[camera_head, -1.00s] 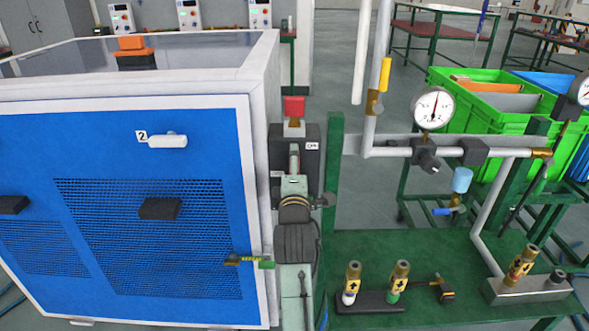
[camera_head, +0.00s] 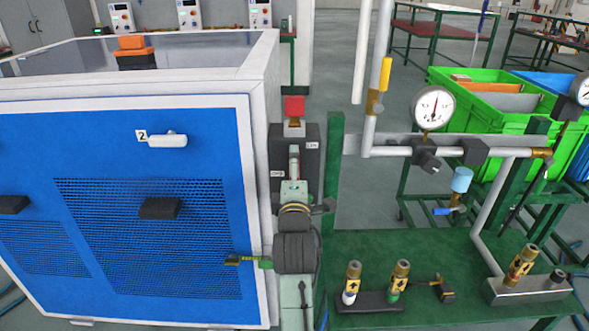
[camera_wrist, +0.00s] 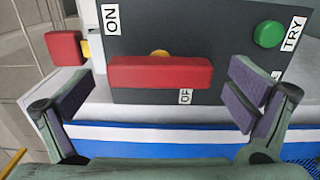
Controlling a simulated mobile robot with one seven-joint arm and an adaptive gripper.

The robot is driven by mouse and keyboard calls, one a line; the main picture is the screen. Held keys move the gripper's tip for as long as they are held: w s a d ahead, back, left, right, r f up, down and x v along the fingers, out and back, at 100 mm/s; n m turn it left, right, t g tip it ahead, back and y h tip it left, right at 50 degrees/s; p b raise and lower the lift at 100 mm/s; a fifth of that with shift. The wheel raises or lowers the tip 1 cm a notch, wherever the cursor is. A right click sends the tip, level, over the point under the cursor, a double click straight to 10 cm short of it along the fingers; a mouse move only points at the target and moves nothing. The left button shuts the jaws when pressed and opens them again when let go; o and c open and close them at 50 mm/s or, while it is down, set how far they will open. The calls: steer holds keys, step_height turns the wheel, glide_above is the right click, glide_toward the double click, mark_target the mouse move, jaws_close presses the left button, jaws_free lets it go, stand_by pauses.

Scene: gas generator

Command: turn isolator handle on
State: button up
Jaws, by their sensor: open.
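The red isolator handle (camera_wrist: 160,72) is a bar lying crosswise in the wrist view, on the face of a dark box (camera_wrist: 215,35). An ON label (camera_wrist: 111,19) is at the box's upper left and a partly covered OFF label (camera_wrist: 186,96) is below the bar. My gripper (camera_wrist: 160,88) is open, with one finger on each side of the bar and a visible gap at both ends. In the head view the dark box (camera_head: 311,160) stands beside the blue cabinet. My gripper and arm (camera_head: 294,190) are in front of it and the handle cannot be made out there.
A green TRY button (camera_wrist: 268,34) is at the box's upper right in the wrist view. A red block (camera_head: 294,105) sits above the box. The blue cabinet (camera_head: 100,210) is close on the left; a green post (camera_head: 333,160) and pipework (camera_head: 400,151) are on the right.

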steer(key=s, duration=0.5)
steer(key=shift+s, duration=0.2)
